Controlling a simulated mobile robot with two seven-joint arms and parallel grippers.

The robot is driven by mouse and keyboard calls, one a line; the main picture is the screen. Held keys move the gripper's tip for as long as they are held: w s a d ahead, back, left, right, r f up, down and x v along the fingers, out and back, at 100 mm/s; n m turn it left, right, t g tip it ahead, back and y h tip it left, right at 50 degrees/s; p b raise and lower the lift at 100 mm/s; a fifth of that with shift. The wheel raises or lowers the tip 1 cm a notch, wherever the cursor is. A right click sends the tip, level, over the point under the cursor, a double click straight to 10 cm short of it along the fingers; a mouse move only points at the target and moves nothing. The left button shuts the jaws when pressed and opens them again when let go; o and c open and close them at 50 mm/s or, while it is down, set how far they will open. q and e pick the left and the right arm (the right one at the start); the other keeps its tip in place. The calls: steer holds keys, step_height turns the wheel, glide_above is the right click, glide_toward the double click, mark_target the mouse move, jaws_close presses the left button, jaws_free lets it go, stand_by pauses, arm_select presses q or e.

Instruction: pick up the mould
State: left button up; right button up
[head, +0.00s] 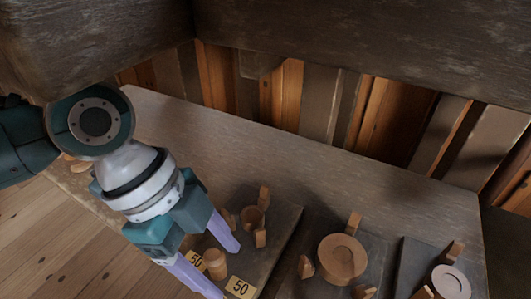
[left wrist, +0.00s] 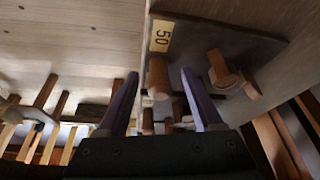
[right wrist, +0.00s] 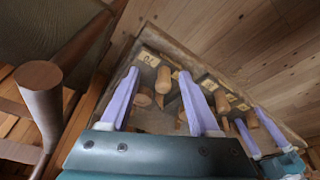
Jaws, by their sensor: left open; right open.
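I cannot tell for sure which turned wooden piece is the mould. A short wooden cylinder (head: 215,263) stands by the fingers of my left gripper (head: 228,272) in the head view. In the left wrist view a wooden cylinder (left wrist: 158,76) shows between the open, empty fingers. A small wooden cup (head: 252,217) with upright blocks around it sits on a dark board behind. A wide round wooden piece (head: 341,259) lies on another board, and a pale disc (head: 450,282) on a third. My right gripper (right wrist: 159,72) is open; a wooden cylinder (right wrist: 163,80) appears beyond its fingertips.
The boards lie on a grey-brown table (head: 300,155), clear towards the back. Yellow labels marked 50 (head: 240,287) lie near the boards' front. Wooden slats (head: 395,120) stand behind the table. A brown post (right wrist: 42,100) stands at the left in the right wrist view.

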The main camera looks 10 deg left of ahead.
arm_select(q)
jaws_close()
stand_by(0.5)
